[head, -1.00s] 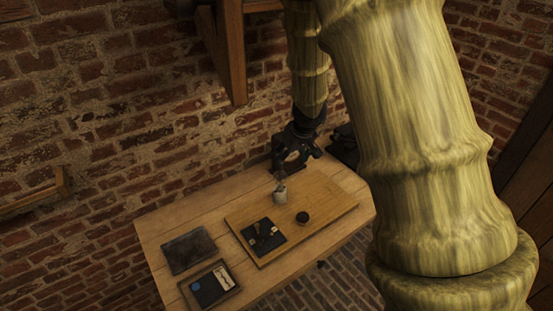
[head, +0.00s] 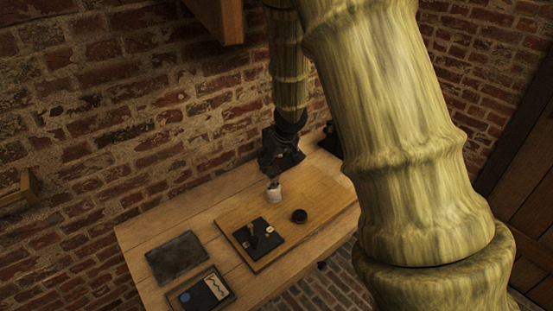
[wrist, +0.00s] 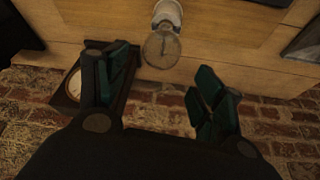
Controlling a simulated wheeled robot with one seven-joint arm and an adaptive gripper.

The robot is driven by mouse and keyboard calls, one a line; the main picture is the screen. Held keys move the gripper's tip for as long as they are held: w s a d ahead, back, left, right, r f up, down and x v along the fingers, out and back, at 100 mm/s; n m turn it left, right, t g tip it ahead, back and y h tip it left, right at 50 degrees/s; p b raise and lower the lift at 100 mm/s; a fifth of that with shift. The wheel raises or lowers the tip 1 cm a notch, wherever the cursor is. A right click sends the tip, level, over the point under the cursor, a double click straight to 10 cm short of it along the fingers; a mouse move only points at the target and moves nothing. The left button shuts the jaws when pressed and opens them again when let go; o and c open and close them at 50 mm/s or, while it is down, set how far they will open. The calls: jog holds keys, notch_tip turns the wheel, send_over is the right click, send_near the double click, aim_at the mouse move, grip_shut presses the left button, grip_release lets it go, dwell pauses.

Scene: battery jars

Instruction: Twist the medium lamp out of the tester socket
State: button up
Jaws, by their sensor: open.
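My gripper (head: 280,163) hangs over the back of the wooden board, near a pale jar (head: 274,193) with a small dark piece at its top. In the wrist view its fingers (wrist: 160,88) are spread, with nothing between the tips. The pale jar (wrist: 168,12) and a round brown disc (wrist: 161,48) with a dark mark show ahead of the fingers, apart from them. A black square plate (head: 273,245) on the board carries a few small brown and pale pieces, perhaps the tester. I cannot tell which piece is the medium lamp or its socket.
The board (head: 325,205) lies on a wooden table (head: 135,238) against a brick wall. A dark round piece (head: 299,216) sits right of the plate. A dark slab (head: 177,257) and a tray (head: 230,297) lie left. A framed round dial (wrist: 74,86) shows by the left finger.

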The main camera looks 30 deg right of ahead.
aim_at(270, 172)
jog(key=b+x, duration=0.2)
jog(key=x, duration=0.6)
jog(key=shift+b, duration=0.4)
jog(key=shift+c, duration=0.4)
jog(key=c, duration=1.1)
jog(key=shift+o, duration=0.2)
jog(key=shift+s+a+n+y+p, duration=0.15)
jog(key=shift+n+y+p, duration=0.35)
jog(key=shift+n+p, duration=0.6)
jog(key=shift+n+p, duration=0.55)
jog(key=shift+n, duration=0.05)
jog(key=shift+a+n+g+y+p, duration=0.15)
jog(key=shift+n+y+p, duration=0.2)
jog(key=shift+n+p, duration=0.55)
jog(key=shift+a+n+g+y+p, duration=0.15)
jog(key=shift+n+y+p, duration=0.35)
jog(key=shift+p, duration=0.6)
jog(key=shift+n+p, duration=0.4)
jog(key=shift+p, duration=0.1)
